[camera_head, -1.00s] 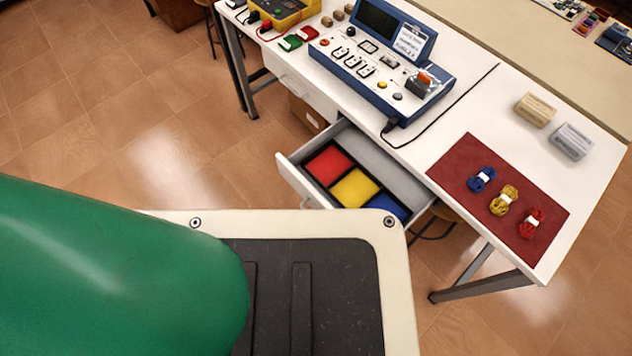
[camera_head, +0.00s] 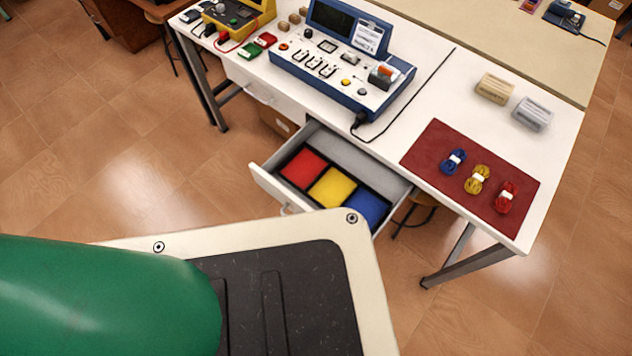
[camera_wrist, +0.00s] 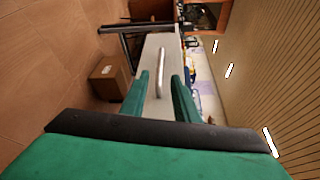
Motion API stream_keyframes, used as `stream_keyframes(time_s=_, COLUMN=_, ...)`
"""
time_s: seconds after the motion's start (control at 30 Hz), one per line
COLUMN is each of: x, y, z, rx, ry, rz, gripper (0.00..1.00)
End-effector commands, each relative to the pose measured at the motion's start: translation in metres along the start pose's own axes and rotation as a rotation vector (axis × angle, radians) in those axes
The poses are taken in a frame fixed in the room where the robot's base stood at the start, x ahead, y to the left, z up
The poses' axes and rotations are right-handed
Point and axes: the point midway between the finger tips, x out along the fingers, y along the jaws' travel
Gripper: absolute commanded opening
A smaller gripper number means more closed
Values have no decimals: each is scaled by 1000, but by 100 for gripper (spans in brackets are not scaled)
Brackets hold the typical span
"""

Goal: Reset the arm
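My gripper (camera_wrist: 160,76) shows in the wrist view with its two green fingers apart and nothing held between them. A pale drawer front with a metal bar handle (camera_wrist: 161,72) appears beyond the fingers. I cannot tell the distance, but the fingers do not visibly close on the handle. In the head view, a green part of my arm covers the lower left and my gripper is not visible there. An open drawer (camera_head: 258,180) under the white table (camera_head: 432,92) holds red, yellow and blue compartments.
A blue control console (camera_head: 285,68) and a yellow meter (camera_head: 257,14) stand on the table. Several bundled cords lie on a dark red mat (camera_head: 433,140). Two small blocks (camera_head: 494,88) (camera_head: 532,114) sit at right. A cardboard box (camera_wrist: 110,76) is below. The tiled floor at left is clear.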

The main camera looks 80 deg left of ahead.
Motion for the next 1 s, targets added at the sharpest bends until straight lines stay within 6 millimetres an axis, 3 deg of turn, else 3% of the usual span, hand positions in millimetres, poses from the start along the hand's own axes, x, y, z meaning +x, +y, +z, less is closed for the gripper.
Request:
stream_keyframes(time_s=0.37, x=0, y=2, z=0, rx=3, ry=12, rz=10, gripper=28)
stream_keyframes(time_s=0.47, x=-1, y=15, z=-4, rx=13, ry=78, rz=63, gripper=28)
stream_keyframes(time_s=0.57, x=-10, y=39, z=-13, rx=26, ry=217, rz=176, gripper=28)
stream_keyframes(time_s=0.67, x=-31, y=68, z=-23, rx=20, ry=402, rz=333, gripper=28)
stream_keyframes(time_s=0.8, x=-80, y=92, z=-31, rx=-33, ry=662, rz=559, gripper=28)
stream_keyframes(time_s=0.93, x=-134, y=90, z=-30, rx=-129, ry=882, rz=762, gripper=28)
stream_keyframes(time_s=1.0, x=-164, y=78, z=-27, rx=-200, ry=992, rz=866, gripper=28)
